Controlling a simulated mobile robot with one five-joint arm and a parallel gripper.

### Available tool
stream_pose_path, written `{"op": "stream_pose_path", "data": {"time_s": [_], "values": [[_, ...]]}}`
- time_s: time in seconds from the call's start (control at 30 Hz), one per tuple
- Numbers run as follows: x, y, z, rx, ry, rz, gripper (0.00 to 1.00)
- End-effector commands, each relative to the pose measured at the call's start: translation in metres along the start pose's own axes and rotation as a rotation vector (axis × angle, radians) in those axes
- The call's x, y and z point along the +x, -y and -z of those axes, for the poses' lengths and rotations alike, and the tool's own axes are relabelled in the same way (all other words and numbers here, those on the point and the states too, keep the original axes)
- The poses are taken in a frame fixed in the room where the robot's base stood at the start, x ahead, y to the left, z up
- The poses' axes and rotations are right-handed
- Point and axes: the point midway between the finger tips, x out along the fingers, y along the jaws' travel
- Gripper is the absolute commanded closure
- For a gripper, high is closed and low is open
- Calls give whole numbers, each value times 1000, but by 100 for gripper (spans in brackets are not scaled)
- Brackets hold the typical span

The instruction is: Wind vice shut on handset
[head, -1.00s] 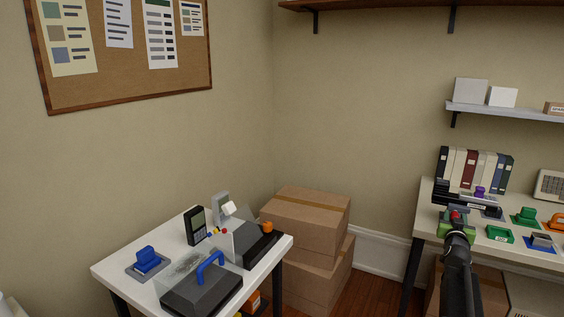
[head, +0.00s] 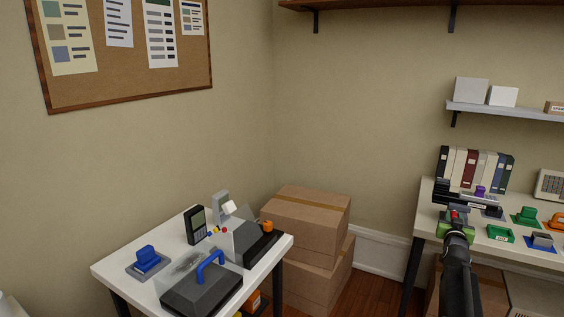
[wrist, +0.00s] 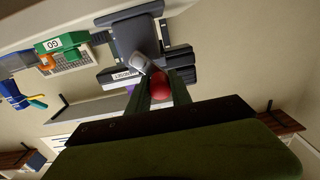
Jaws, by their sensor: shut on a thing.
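My gripper (wrist: 160,92) has its two green fingers shut on a red knob (wrist: 158,84) in the wrist view. The knob sits at the end of a short metallic lever (wrist: 140,73). The lever meets a dark grey body (wrist: 135,35), which I take to be the vice. A white label shows beside the lever. In the head view my gripper (head: 456,220) is at the right table's left end, with the dark vice parts (head: 455,191) just behind it. I cannot make out the handset or how wide the vice jaws stand.
The right table (head: 427,195) holds a green tray (head: 500,233), other coloured stands and a row of binders (head: 472,168) at the back. A left table (head: 110,268) carries a handheld and lidded cases. Cardboard boxes (head: 305,215) stand between the tables.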

Motion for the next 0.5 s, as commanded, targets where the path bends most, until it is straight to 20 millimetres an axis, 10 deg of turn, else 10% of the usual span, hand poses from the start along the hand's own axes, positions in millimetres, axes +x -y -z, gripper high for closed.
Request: {"op": "stream_pose_path", "data": {"time_s": [0.5], "values": [[0, 5, -5, 1, 5, 5, 100]]}}
